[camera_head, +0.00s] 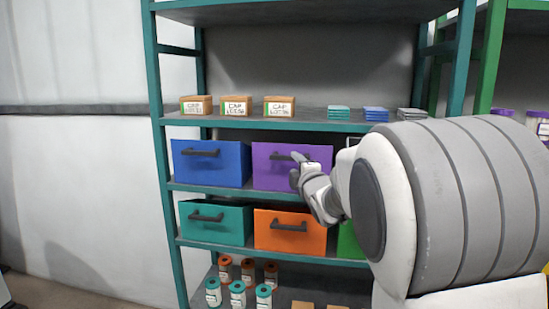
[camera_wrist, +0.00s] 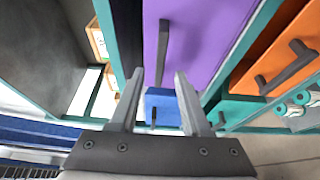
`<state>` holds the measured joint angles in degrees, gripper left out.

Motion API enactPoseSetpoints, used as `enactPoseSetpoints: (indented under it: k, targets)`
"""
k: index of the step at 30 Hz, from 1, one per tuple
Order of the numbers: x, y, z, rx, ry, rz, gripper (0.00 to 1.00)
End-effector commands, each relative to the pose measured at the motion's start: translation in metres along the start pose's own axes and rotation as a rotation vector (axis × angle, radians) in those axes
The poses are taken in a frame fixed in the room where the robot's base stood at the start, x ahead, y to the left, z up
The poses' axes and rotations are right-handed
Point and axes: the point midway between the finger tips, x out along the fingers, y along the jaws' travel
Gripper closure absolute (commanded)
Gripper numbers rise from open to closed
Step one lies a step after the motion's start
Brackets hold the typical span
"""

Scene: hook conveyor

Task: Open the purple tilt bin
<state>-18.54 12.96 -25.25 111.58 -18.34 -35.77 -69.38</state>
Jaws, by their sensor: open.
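The purple tilt bin (camera_head: 272,173) sits on the middle shelf, upper row, right of the blue bin. Its front looks upright and flush with the blue one. Its dark bar handle (camera_head: 282,156) is partly hidden behind my gripper (camera_head: 299,170). In the wrist view the purple front (camera_wrist: 205,35) fills the top middle, and its handle (camera_wrist: 162,50) runs lengthwise in line with the gap between my fingers (camera_wrist: 159,76). My gripper is open and empty, close in front of the bin. I cannot tell whether the fingers reach around the handle.
The blue bin (camera_head: 210,165) is at left, with the teal bin (camera_head: 217,223) and orange bin (camera_head: 290,235) below. A green bin (camera_head: 349,243) is mostly hidden by my arm. Boxes (camera_head: 236,106) stand on the shelf above. Teal shelf posts (camera_head: 158,120) frame the bins.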

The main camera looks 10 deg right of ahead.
Motion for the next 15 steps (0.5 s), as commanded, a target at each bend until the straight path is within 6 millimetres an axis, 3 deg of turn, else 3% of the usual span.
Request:
enactPoseSetpoints:
  k: [9,15]
  targets:
    - [0.049,0.001,0.0,-0.001,-0.001,0.0,0.53]
    - [0.063,0.0,0.0,0.0,-0.001,-0.001,0.53]
